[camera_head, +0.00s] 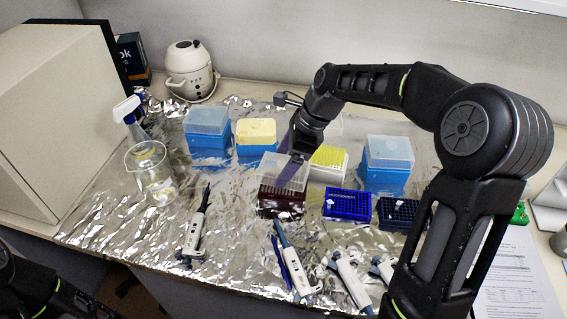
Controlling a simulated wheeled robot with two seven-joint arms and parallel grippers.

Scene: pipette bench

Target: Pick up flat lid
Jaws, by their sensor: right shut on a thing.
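My right gripper (291,167) reaches down from the upper right, over the dark red tip rack (281,203). It is shut on a clear, see-through lid (270,178) at the top of that rack. The fingers partly cover the lid, and I cannot tell whether the lid is touching the rack or just above it. Only a dark part of my left arm shows in the lower left corner; its gripper is out of view.
Blue boxes with clear tops stand left (207,142) and right (386,170), with a yellow-topped box (256,140) between. A yellow-and-white rack (329,164) and blue rack (348,203) are close by. Pipettes (196,228) lie in front; a glass beaker (152,180) stands left.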

